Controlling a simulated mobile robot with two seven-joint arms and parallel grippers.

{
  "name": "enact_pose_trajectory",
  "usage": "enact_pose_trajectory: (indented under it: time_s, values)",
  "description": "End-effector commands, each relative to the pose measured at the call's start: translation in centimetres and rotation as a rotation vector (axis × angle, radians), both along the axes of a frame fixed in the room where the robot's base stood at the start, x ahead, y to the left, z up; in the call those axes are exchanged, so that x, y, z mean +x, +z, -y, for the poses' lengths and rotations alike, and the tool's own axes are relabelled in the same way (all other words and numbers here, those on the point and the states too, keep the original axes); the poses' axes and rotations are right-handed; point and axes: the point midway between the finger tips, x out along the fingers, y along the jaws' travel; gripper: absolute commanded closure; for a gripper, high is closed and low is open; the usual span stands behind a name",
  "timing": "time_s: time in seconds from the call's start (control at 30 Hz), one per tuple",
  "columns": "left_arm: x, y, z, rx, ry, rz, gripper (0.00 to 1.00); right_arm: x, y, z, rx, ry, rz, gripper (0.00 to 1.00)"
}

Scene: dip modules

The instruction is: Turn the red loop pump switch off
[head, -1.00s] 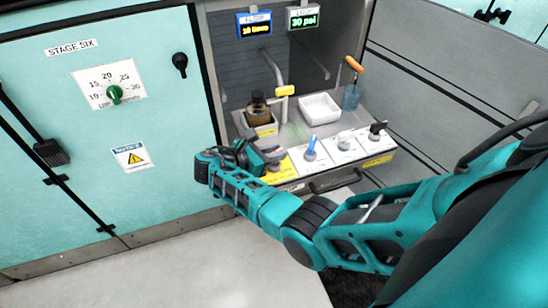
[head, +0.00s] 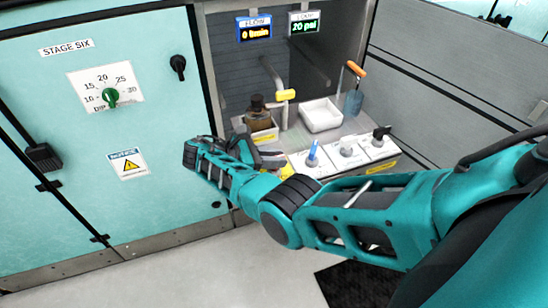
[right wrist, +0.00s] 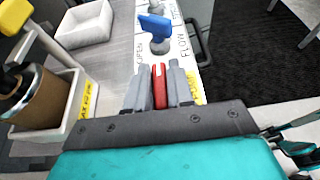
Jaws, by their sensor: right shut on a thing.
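The red switch (right wrist: 158,85) shows in the right wrist view as a narrow upright red handle. It stands between the two grey fingers of my right gripper (right wrist: 164,88), which are shut on it. In the head view my right gripper (head: 270,158) is at the left end of the white control panel, and its fingers and arm hide the red switch. My left gripper is not in view.
A blue valve handle (right wrist: 155,25) stands just beyond the red switch; a grey knob (head: 346,147) and black knob (head: 381,135) follow on the panel. A brown bottle (head: 259,114) in a holder and a white tray (head: 320,117) stand behind. The flow display (head: 256,30) reads 0, the loop display (head: 305,25) 20 psi.

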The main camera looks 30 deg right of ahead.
Motion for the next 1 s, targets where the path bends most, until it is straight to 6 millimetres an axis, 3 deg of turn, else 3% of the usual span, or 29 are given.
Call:
enact_pose_trajectory:
  time_s: [0.07, 0.1, 0.3, 0.67, 1.0]
  values:
    - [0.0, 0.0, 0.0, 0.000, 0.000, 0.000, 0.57, 0.0, 0.0, 0.1, 0.000, -0.003, 0.000, 1.00]
    - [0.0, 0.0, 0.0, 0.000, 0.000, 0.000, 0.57, 0.0, 0.0, 0.1, 0.000, -0.003, 0.000, 0.76]
    - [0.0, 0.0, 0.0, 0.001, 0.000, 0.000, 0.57, 0.0, 0.0, 0.1, 0.000, -0.002, -0.001, 0.57]
    - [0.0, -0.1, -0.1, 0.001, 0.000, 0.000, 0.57, 0.2, 0.3, -0.8, 0.001, 0.001, 0.001, 0.57]
    - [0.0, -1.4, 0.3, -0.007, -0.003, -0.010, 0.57, 2.0, 2.9, -7.3, 0.000, 0.003, 0.003, 0.57]
